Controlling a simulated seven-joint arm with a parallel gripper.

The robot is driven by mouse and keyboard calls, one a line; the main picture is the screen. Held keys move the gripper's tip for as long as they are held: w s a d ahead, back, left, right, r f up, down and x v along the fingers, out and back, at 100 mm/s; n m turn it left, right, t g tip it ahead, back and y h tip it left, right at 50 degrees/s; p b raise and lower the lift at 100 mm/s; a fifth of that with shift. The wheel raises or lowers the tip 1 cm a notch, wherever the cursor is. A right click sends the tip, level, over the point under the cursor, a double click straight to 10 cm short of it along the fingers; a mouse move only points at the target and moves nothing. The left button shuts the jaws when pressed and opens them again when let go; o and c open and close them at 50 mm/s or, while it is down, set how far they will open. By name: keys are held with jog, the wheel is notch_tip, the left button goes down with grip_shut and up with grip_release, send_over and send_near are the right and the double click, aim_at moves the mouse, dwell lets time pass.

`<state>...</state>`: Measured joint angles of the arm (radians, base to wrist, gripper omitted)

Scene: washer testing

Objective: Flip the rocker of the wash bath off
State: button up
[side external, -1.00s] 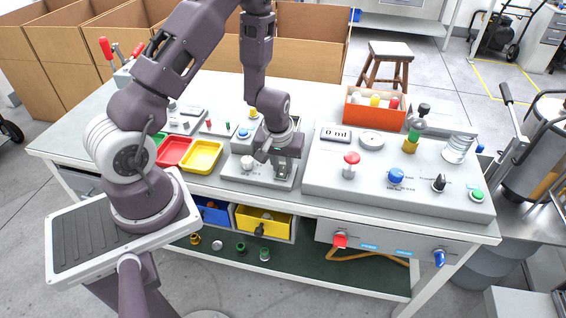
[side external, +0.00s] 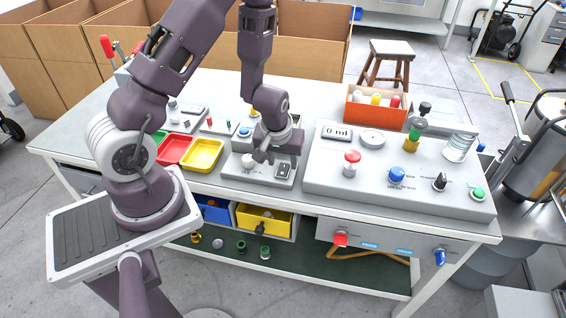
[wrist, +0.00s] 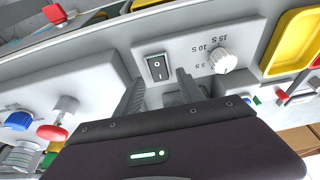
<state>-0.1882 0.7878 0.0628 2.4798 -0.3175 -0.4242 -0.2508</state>
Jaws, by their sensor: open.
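The wash bath's grey control panel (side external: 262,181) is on the table, with a black rocker (side external: 283,170) at its right and a white dial (side external: 248,161) at its left. In the wrist view the rocker (wrist: 157,67) sits in a light frame, with white marks on its black face. I cannot tell surely which half is pressed in. My gripper (wrist: 160,84) is open and empty, its two fingers apart on either side of the rocker in that view. In the side view my gripper (side external: 264,153) is above the panel, behind and left of the rocker, apart from it.
A larger grey console (side external: 330,184) with red, blue and green buttons stands close on the right. Yellow (side external: 203,154) and red (side external: 174,149) trays lie to the left. An orange bin (side external: 374,112) is at the back right. The table's front strip is clear.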

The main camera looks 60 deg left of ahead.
jog(key=v, duration=0.5)
jog(key=shift+d+r, duration=0.1)
jog(key=s+d+r+m+t+h, duration=0.15)
jog(key=d+r, duration=0.25)
jog(key=r, duration=0.4)
jog(key=s+d+r+m+t+h, duration=0.1)
jog(key=d+r+m, duration=0.2)
jog(key=d+r, duration=0.35)
jog(key=s+r+m, duration=0.4)
jog(key=s+r, duration=0.6)
jog(key=s, duration=0.4)
